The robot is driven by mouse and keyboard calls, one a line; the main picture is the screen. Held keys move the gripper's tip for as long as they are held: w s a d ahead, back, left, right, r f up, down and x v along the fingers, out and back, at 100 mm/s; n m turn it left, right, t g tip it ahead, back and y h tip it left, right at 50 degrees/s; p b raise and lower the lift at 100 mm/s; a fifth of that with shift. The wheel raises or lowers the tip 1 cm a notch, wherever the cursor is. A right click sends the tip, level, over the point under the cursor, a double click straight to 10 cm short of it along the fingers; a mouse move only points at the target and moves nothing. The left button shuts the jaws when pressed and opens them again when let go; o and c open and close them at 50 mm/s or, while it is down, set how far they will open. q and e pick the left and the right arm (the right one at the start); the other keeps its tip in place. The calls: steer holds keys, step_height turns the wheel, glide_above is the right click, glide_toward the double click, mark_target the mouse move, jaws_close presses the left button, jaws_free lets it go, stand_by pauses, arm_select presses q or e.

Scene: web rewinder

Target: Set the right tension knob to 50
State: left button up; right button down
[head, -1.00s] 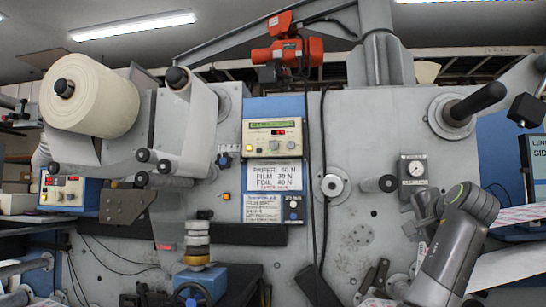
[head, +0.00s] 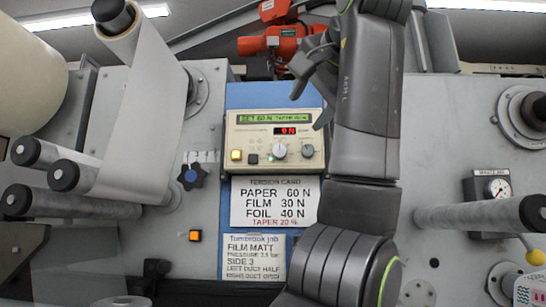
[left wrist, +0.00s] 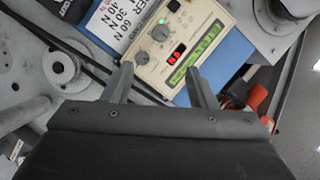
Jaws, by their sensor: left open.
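The cream control panel (head: 235,128) is at the centre of the head view. Its right tension knob (head: 308,151) is dark grey, right of a paler knob (head: 280,150). In the left wrist view the panel is tilted, with the right knob (left wrist: 141,57) near one finger. The knob's pointer setting is too small to read. A green display (head: 274,117) seems to read SET 60 N; the red display (head: 286,131) seems to show 0 N. My left gripper (head: 311,106) is open and empty, over the panel's upper right, apart from the knob. My right gripper is out of view.
A tension card (head: 275,202) and a job note (head: 254,257) are below the panel. A dark star knob (head: 191,176) is left of it. Rollers (head: 480,215) jut out on both sides. An orange device (head: 270,43) hangs above.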

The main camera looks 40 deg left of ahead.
arm_select(q)
steer(key=p, duration=0.7)
glide_toward(281, 149)
steer(key=x, duration=0.7)
steer(key=shift+w+a, duration=0.15)
steer(key=shift+a, duration=0.15)
steer(key=shift+w+a+f, duration=0.25)
steer(key=shift+a, duration=0.2)
steer(key=shift+d, duration=0.15)
steer(key=shift+c, duration=1.1)
steer(key=c, duration=0.7)
steer(key=shift+c, duration=0.2)
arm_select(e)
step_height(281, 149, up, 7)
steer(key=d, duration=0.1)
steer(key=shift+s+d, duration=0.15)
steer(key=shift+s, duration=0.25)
